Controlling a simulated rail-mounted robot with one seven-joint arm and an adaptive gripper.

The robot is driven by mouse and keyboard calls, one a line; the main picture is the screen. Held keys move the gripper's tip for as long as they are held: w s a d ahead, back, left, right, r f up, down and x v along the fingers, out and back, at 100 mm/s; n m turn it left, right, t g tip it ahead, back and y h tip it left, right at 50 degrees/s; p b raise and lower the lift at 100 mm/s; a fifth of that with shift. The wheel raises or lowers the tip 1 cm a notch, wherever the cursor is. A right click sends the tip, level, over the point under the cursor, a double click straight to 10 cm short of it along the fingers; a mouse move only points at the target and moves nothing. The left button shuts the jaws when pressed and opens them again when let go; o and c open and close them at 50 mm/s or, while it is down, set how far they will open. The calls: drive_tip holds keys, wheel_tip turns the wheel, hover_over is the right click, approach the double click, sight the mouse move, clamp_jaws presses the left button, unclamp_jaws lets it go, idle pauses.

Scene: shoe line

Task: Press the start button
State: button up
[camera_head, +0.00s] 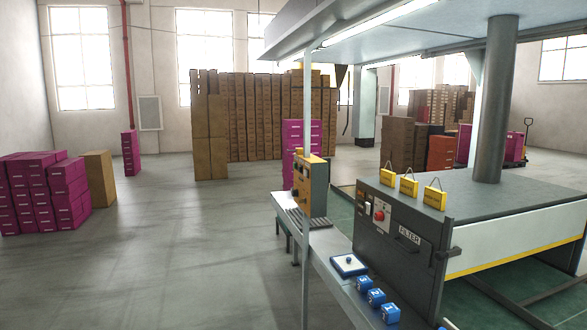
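No label that reads "start" is legible. A red round button (379,212) sits on a pale plate on the dark front of the machine (400,250), left of a "FILTER" label. An orange control box (313,188) is fixed to a grey post left of the machine; it bears small dark knobs or buttons, too small to tell apart. My gripper is not in view.
A narrow bench (332,268) runs along the machine front, with a blue-and-white pad (348,264) and several blue numbered blocks (376,298). Yellow tags (409,185) stand on the machine. Purple boxes (55,190) are stacked at left. The floor between is clear.

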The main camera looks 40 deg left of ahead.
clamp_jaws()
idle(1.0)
